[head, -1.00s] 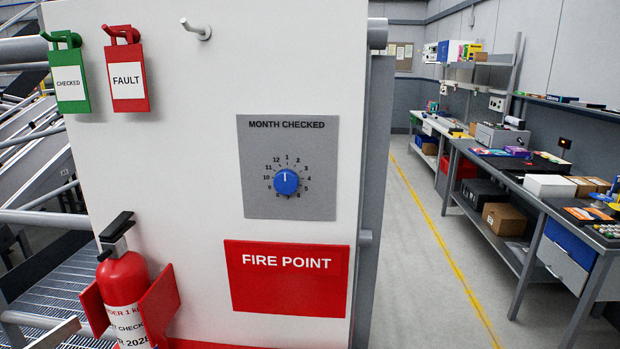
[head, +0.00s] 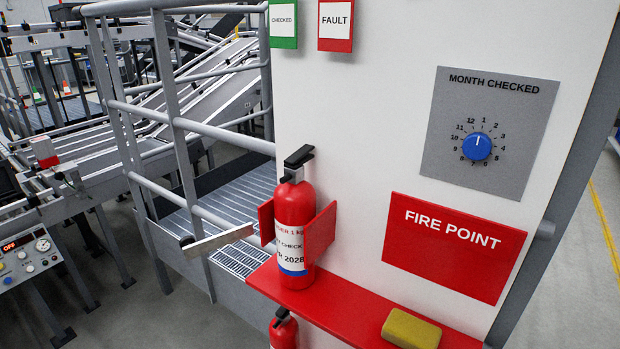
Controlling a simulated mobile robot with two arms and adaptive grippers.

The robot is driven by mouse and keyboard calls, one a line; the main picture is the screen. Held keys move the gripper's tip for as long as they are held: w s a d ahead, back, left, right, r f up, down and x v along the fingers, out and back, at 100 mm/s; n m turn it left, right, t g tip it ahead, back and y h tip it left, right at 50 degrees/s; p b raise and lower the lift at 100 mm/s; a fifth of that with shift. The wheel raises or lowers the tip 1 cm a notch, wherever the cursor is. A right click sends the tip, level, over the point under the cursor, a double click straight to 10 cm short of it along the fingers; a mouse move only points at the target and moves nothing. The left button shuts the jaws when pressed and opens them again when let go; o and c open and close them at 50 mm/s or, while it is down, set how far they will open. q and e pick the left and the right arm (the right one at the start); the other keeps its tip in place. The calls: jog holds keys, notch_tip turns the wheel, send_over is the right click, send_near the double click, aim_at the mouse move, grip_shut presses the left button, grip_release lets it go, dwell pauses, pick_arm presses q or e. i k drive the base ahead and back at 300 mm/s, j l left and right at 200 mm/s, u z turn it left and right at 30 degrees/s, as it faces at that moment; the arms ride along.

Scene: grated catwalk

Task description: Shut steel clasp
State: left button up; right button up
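A red fire extinguisher (head: 293,232) with a black handle stands upright on a red shelf (head: 350,300), between the two red side plates of a bracket, the right plate (head: 320,232) being the larger in view. A flat, pale steel strip, which looks like the clasp (head: 219,240), sticks out to the left from beside the left plate (head: 266,221). Its free end is dark, and it does not cross the front of the extinguisher. Its hinge is too small to make out. Neither of my grippers is in view.
A yellow block (head: 411,329) lies on the shelf, and a second extinguisher (head: 284,330) is partly visible below. Grey railings (head: 190,125) stand behind the clasp. The panel carries a blue dial (head: 477,146) and a red FIRE POINT sign (head: 453,245).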

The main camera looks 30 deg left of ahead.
aim_at(191, 249)
jog(key=j+z, duration=0.3)
jog(key=z, duration=0.3)
jog(key=k+j+z, duration=0.1)
jog(key=j, duration=0.3)
jog(key=k+j+z, duration=0.1)
jog(key=j, duration=0.35)
jog(key=k+j+z, duration=0.15)
jog(key=k+j, duration=0.15)
jog(key=k+j+z, duration=0.1)
jog(key=j, duration=0.35)
jog(key=k+j+z, duration=0.1)
jog(key=k+j, duration=0.4)
jog(key=j, duration=0.15)
jog(key=k+j, duration=0.15)
jog(key=j, duration=0.15)
jog(key=k+j, duration=0.2)
jog(key=j, duration=0.15)
